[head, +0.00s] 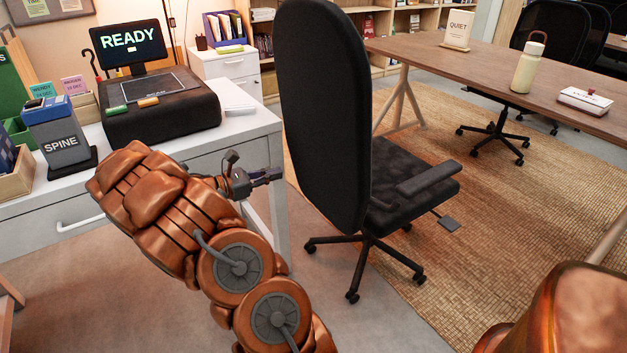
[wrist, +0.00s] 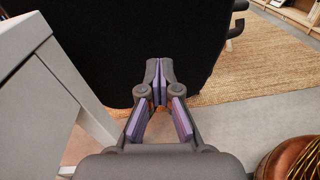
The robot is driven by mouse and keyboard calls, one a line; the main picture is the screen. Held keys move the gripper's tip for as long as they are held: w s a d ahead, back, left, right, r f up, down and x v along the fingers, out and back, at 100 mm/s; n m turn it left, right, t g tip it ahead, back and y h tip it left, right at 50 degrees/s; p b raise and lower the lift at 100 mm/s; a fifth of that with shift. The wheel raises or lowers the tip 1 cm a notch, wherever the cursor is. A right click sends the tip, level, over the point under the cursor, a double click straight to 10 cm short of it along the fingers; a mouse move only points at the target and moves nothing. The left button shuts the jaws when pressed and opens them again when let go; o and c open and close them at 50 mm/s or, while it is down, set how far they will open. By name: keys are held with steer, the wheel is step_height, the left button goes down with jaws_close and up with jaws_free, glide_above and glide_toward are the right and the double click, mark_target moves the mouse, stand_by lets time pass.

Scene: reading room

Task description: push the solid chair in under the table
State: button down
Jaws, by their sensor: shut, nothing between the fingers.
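The solid chair (head: 322,115) is black with a tall unbroken back, an armrest and a wheeled star base. It stands between the white desk and the long wooden table (head: 480,62), its back towards my gripper and its seat facing the table side. My gripper (head: 276,174) is shut and empty, just left of the chair back. In the wrist view my gripper (wrist: 159,72) points at the chair's dark back (wrist: 140,35), which fills the upper middle. I cannot tell whether the fingertips touch it.
A white desk (head: 245,125) with a screen and a spine device (head: 60,135) is close on the left; its leg shows in the wrist view (wrist: 75,85). A woven rug (head: 440,270) lies under the table. Other black chairs (head: 550,30) stand beyond. Grey floor is clear in front.

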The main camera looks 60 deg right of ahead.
steer(key=n+h+b, duration=0.1)
steer(key=n+b, duration=0.1)
glide_toward(321, 163)
steer(key=shift+t, duration=0.3)
steer(key=b+x, duration=0.3)
steer(key=x, duration=0.3)
steer(key=shift+s+d+f+b, duration=0.1)
steer(key=shift+s+d+b, duration=0.05)
steer(key=shift+s+b, duration=0.15)
steer(key=shift+s+d, duration=0.15)
steer(key=shift+d, duration=0.25)
